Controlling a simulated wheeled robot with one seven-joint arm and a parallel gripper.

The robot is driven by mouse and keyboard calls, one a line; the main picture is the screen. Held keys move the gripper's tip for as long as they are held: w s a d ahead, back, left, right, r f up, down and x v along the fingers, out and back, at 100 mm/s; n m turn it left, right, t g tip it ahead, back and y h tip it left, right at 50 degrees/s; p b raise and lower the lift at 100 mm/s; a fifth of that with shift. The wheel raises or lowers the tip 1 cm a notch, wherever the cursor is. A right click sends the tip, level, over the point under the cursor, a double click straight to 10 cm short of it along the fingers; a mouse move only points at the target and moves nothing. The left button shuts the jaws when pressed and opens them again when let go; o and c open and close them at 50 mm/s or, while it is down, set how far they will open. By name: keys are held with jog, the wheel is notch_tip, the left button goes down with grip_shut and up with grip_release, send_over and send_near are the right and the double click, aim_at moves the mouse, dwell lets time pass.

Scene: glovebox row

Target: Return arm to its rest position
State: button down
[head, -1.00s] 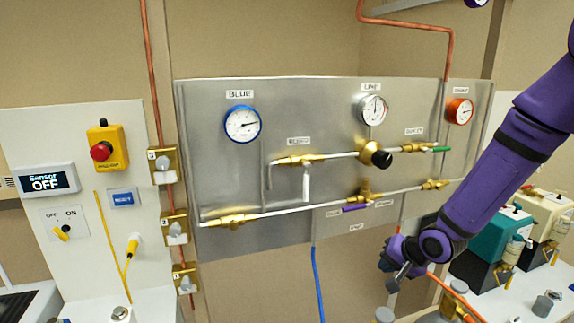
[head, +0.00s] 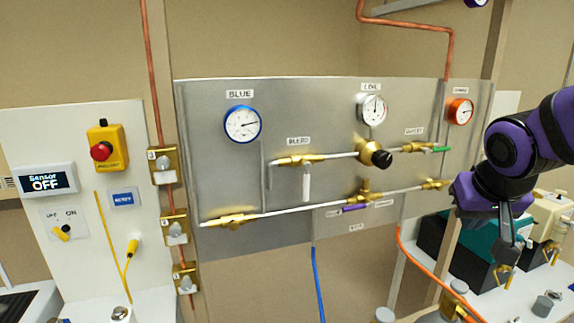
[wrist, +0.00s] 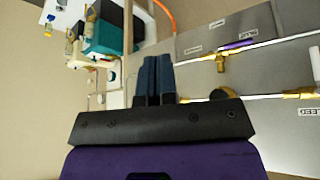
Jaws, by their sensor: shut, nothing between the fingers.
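My gripper (head: 507,246) is at the right of the head view, pointing down in front of the teal and cream pump units. My purple arm enters from the right edge and folds down to it. In the wrist view the two dark fingers of my gripper (wrist: 154,82) lie side by side, shut with nothing between them. The gripper is apart from the steel valve panel (head: 240,185), to the right of its pipes and gauges.
A teal unit (head: 479,240) and a cream unit (head: 548,212) stand on the white bench behind my gripper. An orange hose (head: 418,262) hangs left of it. The black knob (head: 381,159) sticks out from the panel. The space before the panel is clear.

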jog(key=s+r+n, duration=0.1)
jog(key=s+r, duration=0.1)
jog(key=s, duration=0.4)
jog(key=s+a+r+n+y, duration=0.1)
jog(key=s+r, duration=0.2)
jog(key=s, duration=0.3)
jog(key=shift+s+r+g+y, duration=0.25)
jog(key=shift+s+g+y, duration=0.05)
jog(key=shift+s, duration=0.1)
dwell(1.1)
